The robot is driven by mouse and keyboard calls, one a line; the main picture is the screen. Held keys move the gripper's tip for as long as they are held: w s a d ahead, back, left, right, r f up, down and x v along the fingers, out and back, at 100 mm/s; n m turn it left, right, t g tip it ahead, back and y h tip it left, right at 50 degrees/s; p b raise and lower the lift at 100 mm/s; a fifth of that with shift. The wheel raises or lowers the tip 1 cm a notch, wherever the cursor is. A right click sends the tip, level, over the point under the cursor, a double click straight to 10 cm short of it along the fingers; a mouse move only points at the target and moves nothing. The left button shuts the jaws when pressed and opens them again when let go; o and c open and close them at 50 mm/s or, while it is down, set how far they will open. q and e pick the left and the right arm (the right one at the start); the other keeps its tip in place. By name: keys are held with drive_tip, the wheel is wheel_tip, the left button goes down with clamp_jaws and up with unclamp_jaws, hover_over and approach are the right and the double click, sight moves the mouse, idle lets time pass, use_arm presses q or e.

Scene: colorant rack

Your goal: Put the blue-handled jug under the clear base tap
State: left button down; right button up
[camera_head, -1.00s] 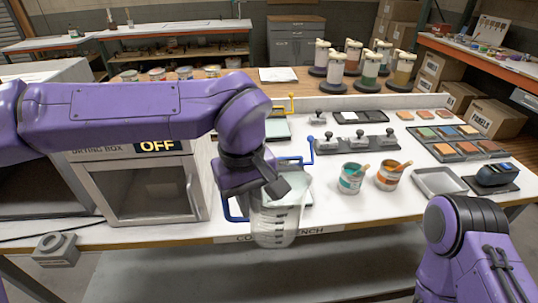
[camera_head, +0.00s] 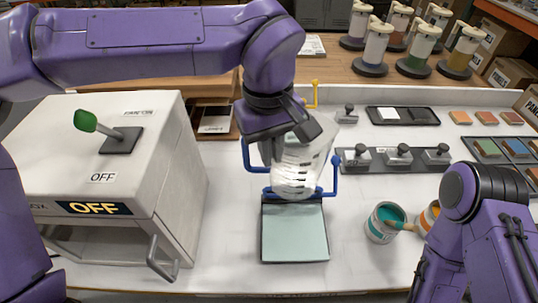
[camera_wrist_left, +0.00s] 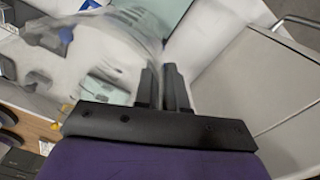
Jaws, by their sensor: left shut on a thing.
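The clear jug with measuring marks (camera_head: 300,165) hangs tilted from my left gripper (camera_head: 272,155) in the head view. A blue handle-like bar (camera_head: 250,158) shows at the jug's left. The gripper is shut at that side; the exact grip is hidden. In the left wrist view, the closed dark fingers (camera_wrist_left: 165,88) are beside the blurred jug (camera_wrist_left: 115,45). Several dispensers stand at the back, including a pale one (camera_head: 376,45); I cannot tell which is the clear base or see its tap clearly. My right arm shows at lower right, its gripper out of frame.
The drying box (camera_head: 175,215) stands at left. Paint tins (camera_head: 385,222) are at right. Grey stamps (camera_head: 398,155) and trays lie behind.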

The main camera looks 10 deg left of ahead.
use_arm(q)
drive_tip(key=w+a+f+p, duration=0.4)
drive_tip(key=w+a+f, duration=0.2)
drive_tip(key=w+f, duration=0.3)
wheel_tip(320, 180, down, 3)
drive_tip(key=shift+w+a+f, duration=0.15)
drive_tip(key=shift+w+a, duration=0.15)
drive_tip(key=shift+a, duration=0.1)
use_arm(e)
drive_tip(key=r, duration=0.2)
drive_tip(key=s+r, duration=0.1)
drive_tip(key=r, duration=0.2)
drive_tip(key=shift+s, duration=0.2)
use_arm(q)
drive_tip(key=shift+s, duration=0.1)
use_arm(e)
drive_tip(key=shift+r, duration=0.15)
use_arm(q)
drive_tip(key=c, duration=1.2)
unclamp_jaws()
drive_tip(key=shift+f, duration=0.1)
